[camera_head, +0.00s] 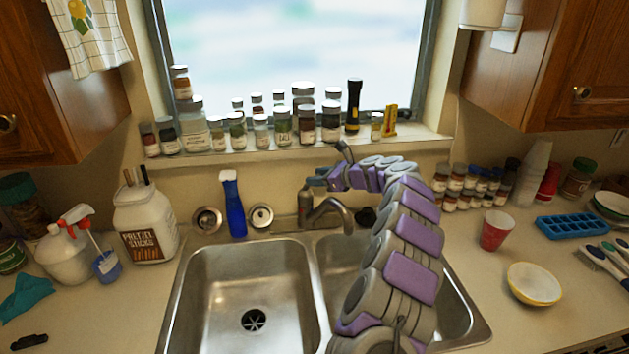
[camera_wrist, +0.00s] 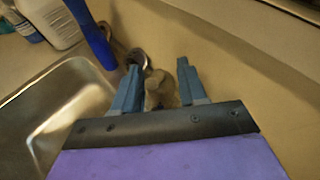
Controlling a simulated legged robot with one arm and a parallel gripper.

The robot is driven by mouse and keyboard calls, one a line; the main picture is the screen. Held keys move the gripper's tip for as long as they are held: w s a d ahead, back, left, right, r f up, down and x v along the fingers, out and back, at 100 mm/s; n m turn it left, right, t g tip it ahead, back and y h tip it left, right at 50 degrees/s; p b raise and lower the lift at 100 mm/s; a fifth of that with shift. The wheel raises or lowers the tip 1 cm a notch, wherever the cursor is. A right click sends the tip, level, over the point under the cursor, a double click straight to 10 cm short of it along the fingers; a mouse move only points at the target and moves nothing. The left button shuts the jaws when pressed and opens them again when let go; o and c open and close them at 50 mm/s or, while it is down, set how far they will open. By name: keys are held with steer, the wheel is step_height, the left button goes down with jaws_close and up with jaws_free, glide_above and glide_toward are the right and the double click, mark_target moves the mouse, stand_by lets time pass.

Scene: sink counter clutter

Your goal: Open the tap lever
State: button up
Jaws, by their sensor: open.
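The grey metal tap (camera_head: 328,207) stands behind the double sink, its curved spout reaching over the basins. My gripper (camera_head: 312,181) comes in from the right at the top of the tap body. In the wrist view, my gripper (camera_wrist: 159,70) is open, with one blue-grey finger on each side of a brownish-grey tap part (camera_wrist: 160,91). This part seems to be the tap's top or lever, but its shape is unclear. I cannot tell whether either finger touches it. My arm and gripper hide some of the tap's right side in the head view.
Several jars and a black flashlight (camera_head: 353,105) line the window sill above. My arm crosses the right basin. The left basin (camera_head: 252,290) is empty.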

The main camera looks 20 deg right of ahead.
steer(key=shift+w+a+f, duration=0.2)
steer(key=shift+w+a, duration=0.15)
steer(key=shift+w, duration=0.1)
steer(key=shift+a, duration=0.55)
steer(key=shift+d, duration=0.35)
steer(key=c, duration=0.6)
steer(key=shift+a, duration=0.15)
jaws_close()
